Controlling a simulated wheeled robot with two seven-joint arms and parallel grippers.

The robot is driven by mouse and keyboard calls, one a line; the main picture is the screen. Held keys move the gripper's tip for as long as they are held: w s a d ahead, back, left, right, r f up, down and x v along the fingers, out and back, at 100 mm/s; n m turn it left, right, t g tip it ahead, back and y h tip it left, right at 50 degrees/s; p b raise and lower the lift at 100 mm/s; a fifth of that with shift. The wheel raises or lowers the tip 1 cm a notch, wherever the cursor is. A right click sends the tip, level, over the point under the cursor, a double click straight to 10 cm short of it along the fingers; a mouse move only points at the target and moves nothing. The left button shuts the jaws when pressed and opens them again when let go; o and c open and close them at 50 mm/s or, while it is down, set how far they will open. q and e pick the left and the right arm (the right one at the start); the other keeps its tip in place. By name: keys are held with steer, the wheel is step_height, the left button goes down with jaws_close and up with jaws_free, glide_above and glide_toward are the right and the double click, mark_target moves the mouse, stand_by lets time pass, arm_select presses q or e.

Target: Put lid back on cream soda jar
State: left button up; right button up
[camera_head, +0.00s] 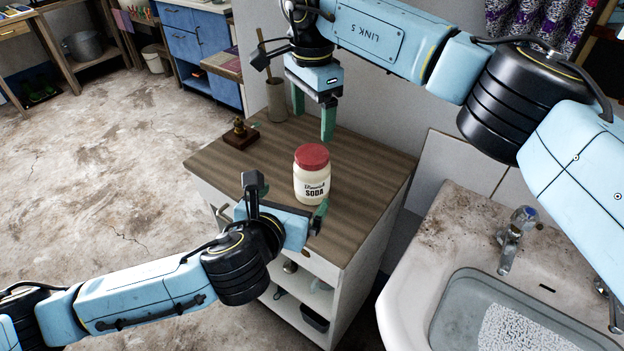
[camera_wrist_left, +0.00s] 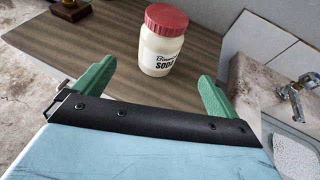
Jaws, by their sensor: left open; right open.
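The cream soda jar (camera_head: 312,187) stands upright on the wooden cabinet top, cream-coloured with a dark "SODA" label. Its red lid (camera_head: 312,156) sits level on the jar's mouth; whether it is fastened cannot be told. In the left wrist view the jar (camera_wrist_left: 160,50) and red lid (camera_wrist_left: 166,18) show beyond the open fingers. My left gripper (camera_head: 290,197) is open and empty, low at the cabinet's front edge, its fingers towards the jar but apart from it. My right gripper (camera_head: 313,115) is open and empty, pointing down behind and above the jar.
The cabinet top (camera_head: 350,220) is clear around the jar. A small figure on a dark wooden block (camera_head: 240,138) stands at its left, and a holder with a stick (camera_head: 276,100) at the back. A stained sink (camera_head: 400,300) with a tap (camera_head: 515,240) is at the right.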

mark_target(312, 175)
arm_select(q)
steer(key=x, duration=1.3)
steer(key=shift+w+d+f, duration=0.1)
steer(key=shift+w+f, duration=0.05)
steer(key=c, duration=1.4)
steer(key=shift+c, duration=1.4)
arm_select(e)
steer(key=shift+c, duration=1)
arm_select(q)
steer(key=shift+c, duration=1.1)
arm_select(e)
steer(key=shift+m, duration=0.3)
arm_select(q)
steer(key=shift+c, duration=0.3)
arm_select(e)
steer(key=m, duration=0.4)
steer(key=shift+f, duration=4)
